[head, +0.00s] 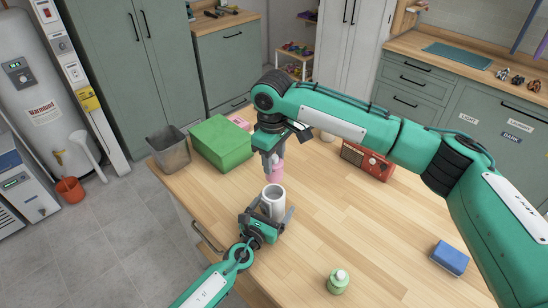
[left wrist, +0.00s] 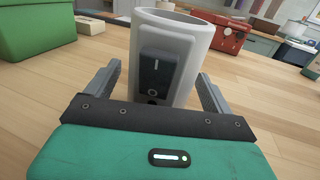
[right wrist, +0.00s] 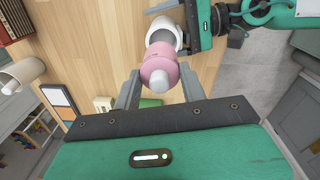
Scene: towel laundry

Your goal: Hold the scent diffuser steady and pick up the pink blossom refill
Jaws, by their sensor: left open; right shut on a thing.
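The scent diffuser (head: 273,199) is a pale grey, open-topped cup standing on the wooden table. In the left wrist view the diffuser (left wrist: 188,62) shows a dark panel with a switch. My left gripper (head: 268,214) is open, with one finger on each side of the diffuser. The pink blossom refill (head: 278,174) is a small pink bottle, partly hidden by my right gripper (head: 270,158) in the head view. My right gripper is shut on the refill, close to the diffuser. In the right wrist view the refill (right wrist: 158,66) overlaps the diffuser's opening; I cannot tell if they touch.
A green box (head: 222,142) and a grey bin (head: 170,155) stand at the table's far left. A red radio (head: 366,160) is at the back. A blue block (head: 450,258) and a green bottle (head: 338,281) are nearer. The table's middle right is clear.

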